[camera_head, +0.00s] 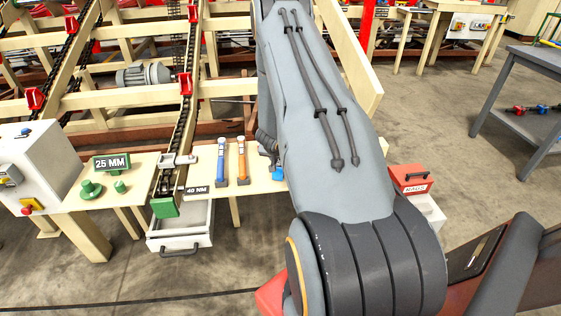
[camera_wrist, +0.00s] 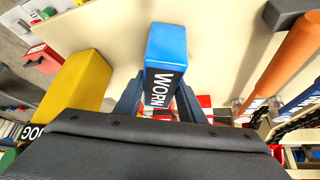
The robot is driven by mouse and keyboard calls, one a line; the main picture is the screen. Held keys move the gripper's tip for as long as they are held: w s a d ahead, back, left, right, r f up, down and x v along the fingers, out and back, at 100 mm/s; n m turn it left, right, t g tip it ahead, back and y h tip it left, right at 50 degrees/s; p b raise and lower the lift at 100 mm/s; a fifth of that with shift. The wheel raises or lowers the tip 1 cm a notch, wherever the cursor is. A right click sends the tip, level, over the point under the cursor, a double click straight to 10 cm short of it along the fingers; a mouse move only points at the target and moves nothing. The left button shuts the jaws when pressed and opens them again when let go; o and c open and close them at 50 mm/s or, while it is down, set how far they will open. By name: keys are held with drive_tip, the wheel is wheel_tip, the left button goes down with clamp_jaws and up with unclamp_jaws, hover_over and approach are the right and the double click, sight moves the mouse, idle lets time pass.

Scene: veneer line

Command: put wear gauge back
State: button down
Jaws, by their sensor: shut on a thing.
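The gauge's lower part is hidden behind the dark gripper body. In the head view, a small blue piece (camera_head: 260,174), probably the same gauge, shows beside my arm at the bench's right part. My arm hides the gripper there. A pale surface lies behind the gauge in the wrist view; whether they touch I cannot tell.
A yellow block (camera_wrist: 75,85) stands close left of the gauge. Blue-handled (camera_head: 221,160) and orange-handled (camera_head: 242,161) tools stand on the bench (camera_head: 205,160). A red box (camera_head: 410,178) is right of my arm. An open white drawer (camera_head: 182,240) juts out below the chain conveyor. Green parts (camera_head: 91,188) sit left.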

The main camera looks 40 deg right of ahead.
drive_tip(key=shift+f, duration=0.15)
drive_tip(key=shift+f, duration=0.15)
drive_tip(key=c, duration=1.2)
unclamp_jaws()
